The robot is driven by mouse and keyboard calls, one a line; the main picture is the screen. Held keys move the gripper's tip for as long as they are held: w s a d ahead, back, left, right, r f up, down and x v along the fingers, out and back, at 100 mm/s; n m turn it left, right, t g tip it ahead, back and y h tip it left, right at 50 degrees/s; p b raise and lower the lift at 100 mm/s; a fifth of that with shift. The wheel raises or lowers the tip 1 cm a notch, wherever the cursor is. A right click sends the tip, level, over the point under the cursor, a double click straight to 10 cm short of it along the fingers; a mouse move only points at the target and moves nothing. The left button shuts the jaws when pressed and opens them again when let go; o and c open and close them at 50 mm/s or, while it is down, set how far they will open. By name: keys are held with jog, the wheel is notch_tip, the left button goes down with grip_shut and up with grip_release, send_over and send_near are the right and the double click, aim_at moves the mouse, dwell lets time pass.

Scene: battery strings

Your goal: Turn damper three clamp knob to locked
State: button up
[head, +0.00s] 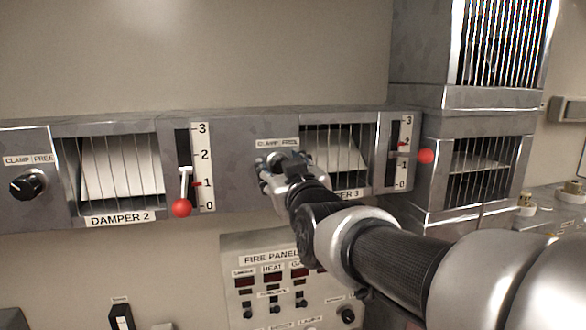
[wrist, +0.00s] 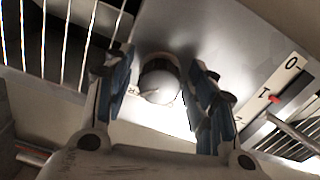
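The damper three clamp knob (wrist: 160,80) shows in the wrist view as a rounded grey cap on the metal panel. My gripper (wrist: 162,88) has its two blue-padded fingers apart, one on each side of the knob, with a narrow gap at each side. I cannot tell how deep the knob sits between them. In the head view my gripper (head: 274,168) is at the panel just left of the damper 3 window (head: 336,158) and hides most of the knob. A label above it, partly hidden, appears to read CLAMP FREE (head: 277,143).
The damper 2 lever (head: 182,207) with its red ball and scale is left of my gripper. Another red-ball lever (head: 425,156) is right of the damper 3 window. The damper 2 clamp knob (head: 28,185) is far left. The fire panel (head: 272,258) is below.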

jog(key=c, duration=1)
jog(key=shift+o, duration=0.2)
jog(key=shift+n, duration=0.3)
jog(key=n+b, duration=0.3)
jog(key=shift+f, duration=0.15)
jog(key=shift+c, duration=0.2)
jog(key=n+b, duration=0.1)
jog(key=n, duration=0.8)
jog(key=shift+n+p, duration=0.3)
jog(key=shift+n, duration=2.4)
jog(key=shift+o, duration=0.2)
